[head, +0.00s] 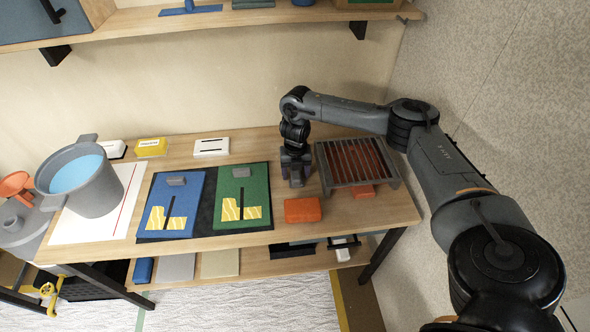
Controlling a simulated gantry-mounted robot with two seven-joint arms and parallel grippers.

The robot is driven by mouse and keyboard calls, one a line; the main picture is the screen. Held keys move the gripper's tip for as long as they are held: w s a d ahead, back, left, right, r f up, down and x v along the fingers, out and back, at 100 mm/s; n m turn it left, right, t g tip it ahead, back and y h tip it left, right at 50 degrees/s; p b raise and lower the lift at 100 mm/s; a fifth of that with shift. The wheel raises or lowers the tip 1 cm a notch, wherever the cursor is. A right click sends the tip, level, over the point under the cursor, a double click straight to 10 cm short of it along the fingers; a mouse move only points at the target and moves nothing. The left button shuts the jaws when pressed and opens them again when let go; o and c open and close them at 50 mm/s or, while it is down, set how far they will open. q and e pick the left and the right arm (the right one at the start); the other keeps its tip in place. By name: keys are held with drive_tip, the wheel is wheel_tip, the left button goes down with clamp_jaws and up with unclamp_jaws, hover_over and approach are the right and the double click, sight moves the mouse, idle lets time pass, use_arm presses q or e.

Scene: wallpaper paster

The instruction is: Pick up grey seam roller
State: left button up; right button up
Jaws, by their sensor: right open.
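No clear seam roller shape stands out. I cannot tell whether either is the grey seam roller. My right gripper (296,182) is open and points down close to the table, right of the green board and left of the slatted rack. Its fingers and the wrist hide the table spot beneath. My left gripper is out of view.
The slatted grey rack (357,183) stands close right of my right gripper. An orange block (302,210) lies in front. A grey pot (92,202) of blue liquid stands at the left. White and yellow boxes (151,147) line the back. A shelf (240,18) hangs above.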

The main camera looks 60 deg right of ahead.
idle(0.3)
drive_tip(key=c, duration=1.1)
drive_tip(key=shift+o, duration=0.2)
drive_tip(key=shift+r+b, duration=0.1)
drive_tip(key=shift+b, duration=0.2)
drive_tip(key=r+p, duration=0.1)
drive_tip(key=r, duration=0.2)
drive_tip(key=r+p, duration=0.1)
drive_tip(key=r, duration=0.1)
drive_tip(key=shift+s+p, duration=0.3)
drive_tip(key=shift+s, duration=0.05)
drive_tip(key=s+a+r+p, duration=0.2)
drive_tip(key=s+r, duration=0.4)
drive_tip(key=s, duration=0.4)
drive_tip(key=shift+s+a, duration=0.25)
drive_tip(key=shift+s, duration=0.1)
drive_tip(key=shift+r, duration=0.1)
